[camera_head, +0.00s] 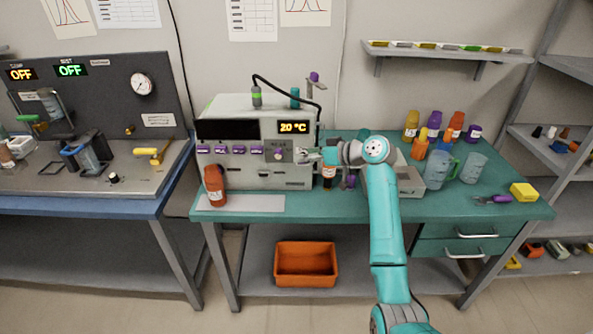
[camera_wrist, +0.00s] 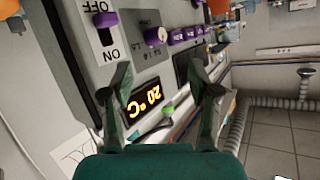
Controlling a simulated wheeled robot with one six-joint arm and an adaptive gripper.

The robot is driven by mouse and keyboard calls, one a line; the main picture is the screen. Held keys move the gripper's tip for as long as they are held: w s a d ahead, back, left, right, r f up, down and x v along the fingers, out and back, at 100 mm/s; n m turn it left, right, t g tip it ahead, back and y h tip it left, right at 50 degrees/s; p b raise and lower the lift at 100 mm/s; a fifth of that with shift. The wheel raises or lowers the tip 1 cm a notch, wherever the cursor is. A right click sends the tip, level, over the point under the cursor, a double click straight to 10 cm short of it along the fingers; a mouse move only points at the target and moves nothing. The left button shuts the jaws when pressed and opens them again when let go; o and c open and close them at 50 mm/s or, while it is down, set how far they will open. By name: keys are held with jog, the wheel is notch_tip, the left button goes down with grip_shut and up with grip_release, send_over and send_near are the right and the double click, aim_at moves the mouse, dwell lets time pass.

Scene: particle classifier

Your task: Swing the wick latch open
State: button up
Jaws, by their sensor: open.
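The grey classifier (camera_head: 225,174) stands on the green bench, with a lit "20 °C" display (camera_head: 293,127). In the wrist view its front panel appears rotated, with the display (camera_wrist: 146,100) behind my fingers. A purple ON/OFF switch (camera_wrist: 105,19), a round knob (camera_wrist: 155,36) and purple-marked controls (camera_wrist: 186,35) also show there. I cannot tell for certain which part is the wick latch. My gripper (camera_head: 303,155) is at the right part of the front panel, and the arm hides what is behind it. In the wrist view my gripper (camera_wrist: 165,88) is open, with nothing visible between the fingers.
An orange bottle (camera_head: 214,186) stands at the classifier's left front. Colored bottles (camera_head: 434,122), clear jugs (camera_head: 438,169) and a yellow block (camera_head: 523,192) are on the bench's right side. A black hose (camera_head: 290,82) arches above the classifier. An orange bin (camera_head: 305,265) sits below.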

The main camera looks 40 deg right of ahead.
jog(key=shift+m+h, duration=0.3)
jog(key=shift+s+a+f, duration=0.15)
jog(key=shift+a+f, duration=0.6)
jog(key=shift+f, duration=0.1)
jog(key=shift+s+a+f, duration=0.1)
jog(key=shift+a+f, duration=0.65)
jog(key=shift+f, duration=0.1)
